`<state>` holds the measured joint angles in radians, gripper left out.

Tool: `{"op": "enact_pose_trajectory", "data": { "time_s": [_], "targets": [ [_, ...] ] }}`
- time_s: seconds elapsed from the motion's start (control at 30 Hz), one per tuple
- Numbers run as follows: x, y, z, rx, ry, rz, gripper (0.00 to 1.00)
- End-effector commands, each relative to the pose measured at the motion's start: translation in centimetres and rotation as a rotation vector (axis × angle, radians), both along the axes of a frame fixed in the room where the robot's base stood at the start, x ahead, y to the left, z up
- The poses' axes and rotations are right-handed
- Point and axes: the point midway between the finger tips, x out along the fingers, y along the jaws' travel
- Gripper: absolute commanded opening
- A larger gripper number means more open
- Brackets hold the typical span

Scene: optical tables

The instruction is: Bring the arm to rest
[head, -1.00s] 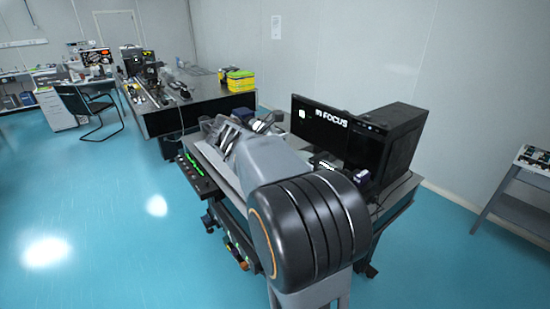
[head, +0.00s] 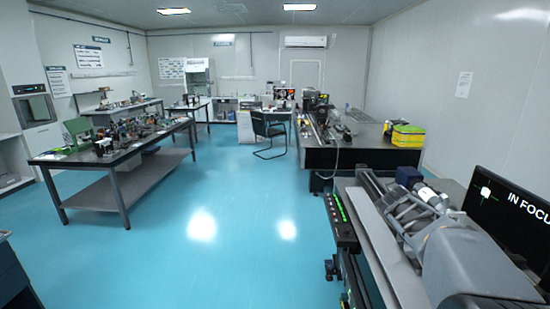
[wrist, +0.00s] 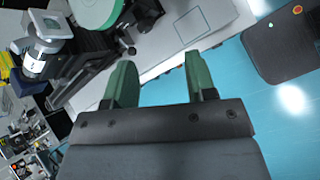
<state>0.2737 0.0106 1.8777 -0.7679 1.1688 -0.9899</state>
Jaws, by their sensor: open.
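My gripper (wrist: 159,70) shows in the wrist view with two green fingers apart and nothing between them. It hangs over the edge of a pale table top (wrist: 160,62), with blue floor beyond. In the head view my arm reaches over the bench (head: 386,262) at the lower right. The gripper itself cannot be made out clearly there. A green disc (wrist: 97,9) and a silver cylinder in a dark mount (wrist: 42,57) lie ahead and to the left of the fingers in the wrist view, apart from them.
A monitor (head: 515,208) stands right of my arm. A dark panel with a green light strip (head: 340,222) runs along the bench's left side. A second optical table (head: 355,157) with yellow boxes (head: 408,136) stands behind. A grey table (head: 110,155) is at left.

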Motion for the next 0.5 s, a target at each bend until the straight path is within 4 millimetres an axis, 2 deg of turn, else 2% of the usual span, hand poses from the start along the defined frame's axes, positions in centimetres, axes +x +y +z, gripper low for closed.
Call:
{"op": "enact_pose_trajectory", "data": {
  "time_s": [0.1,0.17,0.3,0.4,0.5],
  "targets": [
    [-1.8,4.2,-2.9,0.178,-0.257,-0.245,0.51],
    [-2.9,6.9,-4.2,0.279,-0.379,-0.382,0.51],
    [-6.0,13.5,-6.5,0.532,-0.609,-0.705,0.51],
    [-8.1,17.1,-7.5,0.672,-0.687,-0.853,0.51],
    [-9.7,19.4,-7.9,0.766,-0.715,-0.904,0.51]
  ]
}}
